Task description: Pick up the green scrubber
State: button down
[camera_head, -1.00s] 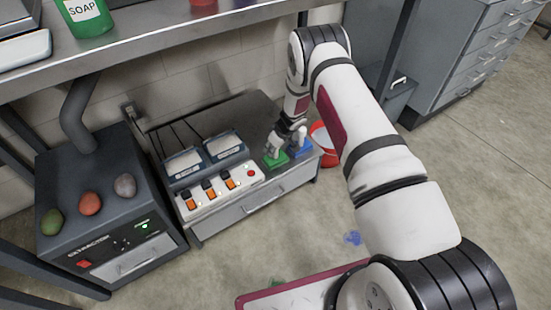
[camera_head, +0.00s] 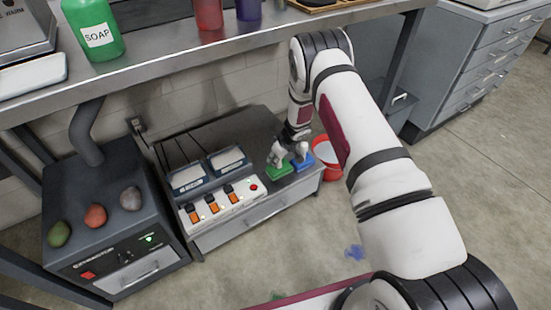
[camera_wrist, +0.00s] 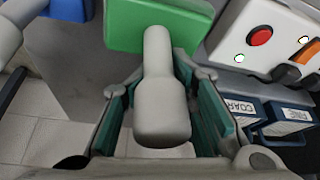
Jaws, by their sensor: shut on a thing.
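The green scrubber (camera_head: 279,171) is at the right end of the low cabinet top, beside a blue scrubber (camera_head: 303,163). In the wrist view the green scrubber (camera_wrist: 150,28) shows its green block at the top and its pale grey handle pointing towards the camera. My gripper (camera_head: 288,154) is at its handle in the head view. In the wrist view the teal-padded fingers of my gripper (camera_wrist: 165,110) stand on both sides of the handle, shut on it. Whether the block is clear of the cabinet top I cannot tell.
A switch panel (camera_head: 222,202) with orange switches and a red button is left of the scrubbers. The bench edge (camera_head: 190,51) runs above, with a soap bottle (camera_head: 95,30). A red bucket (camera_head: 327,158) stands right. Open floor (camera_head: 450,190) lies further right.

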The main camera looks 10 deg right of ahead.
jog(key=s+r, duration=0.1)
jog(key=s, duration=1.4)
jog(key=shift+p, duration=0.35)
jog(key=c, duration=2.3)
grip_release()
jog(key=shift+d, duration=0.1)
grip_shut()
